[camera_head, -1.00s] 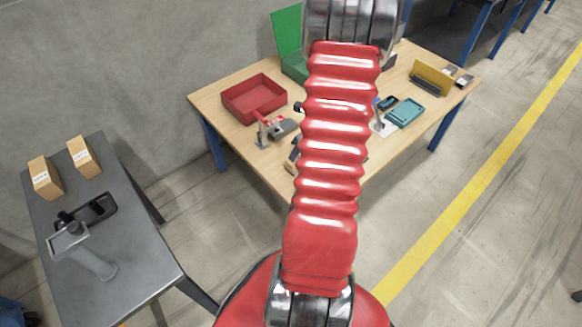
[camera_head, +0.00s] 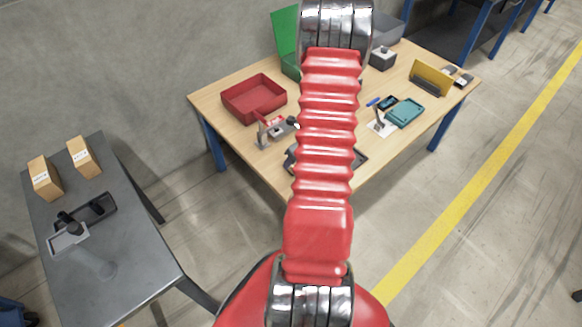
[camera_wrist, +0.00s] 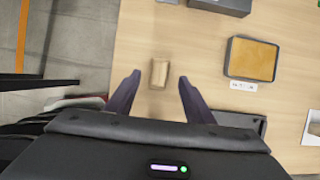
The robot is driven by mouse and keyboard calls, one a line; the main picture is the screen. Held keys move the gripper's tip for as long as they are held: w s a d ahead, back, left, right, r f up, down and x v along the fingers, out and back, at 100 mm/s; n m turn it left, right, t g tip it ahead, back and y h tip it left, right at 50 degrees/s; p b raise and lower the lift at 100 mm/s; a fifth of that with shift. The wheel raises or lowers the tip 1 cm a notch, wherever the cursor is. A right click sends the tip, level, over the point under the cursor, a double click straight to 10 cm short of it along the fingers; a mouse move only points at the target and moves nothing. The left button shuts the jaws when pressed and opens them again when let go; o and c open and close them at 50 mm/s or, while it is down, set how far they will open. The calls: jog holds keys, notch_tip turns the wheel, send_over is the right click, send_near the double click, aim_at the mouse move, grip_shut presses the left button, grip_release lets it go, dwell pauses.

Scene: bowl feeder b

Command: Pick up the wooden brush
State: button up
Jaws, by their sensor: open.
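The small wooden brush (camera_wrist: 159,74) lies on the light wood table top in the wrist view, a pale tan block. My gripper (camera_wrist: 159,80) is open and empty, its two dark fingers on either side of the brush in the picture. There are gaps between the brush and both fingers. I cannot tell how far above the table the fingertips are. In the head view my own arm covers the middle of the table, and neither the brush nor the gripper can be made out.
A dark tray with a tan pad (camera_wrist: 252,59) lies right of the brush, and a dark box (camera_wrist: 220,5) beyond it. The wood table (camera_head: 222,84) also carries a red bin (camera_head: 254,98), a teal case (camera_head: 405,113) and a yellow holder (camera_head: 431,78). A grey side table (camera_head: 125,245) stands left.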

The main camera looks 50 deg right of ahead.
jog(key=shift+w+f, duration=0.1)
jog(key=shift+f, duration=0.05)
jog(key=shift+x, duration=2.55)
jog(key=shift+c, duration=0.5)
jog(key=c, duration=1)
jog(key=shift+c, duration=0.2)
jog(key=shift+r, duration=5)
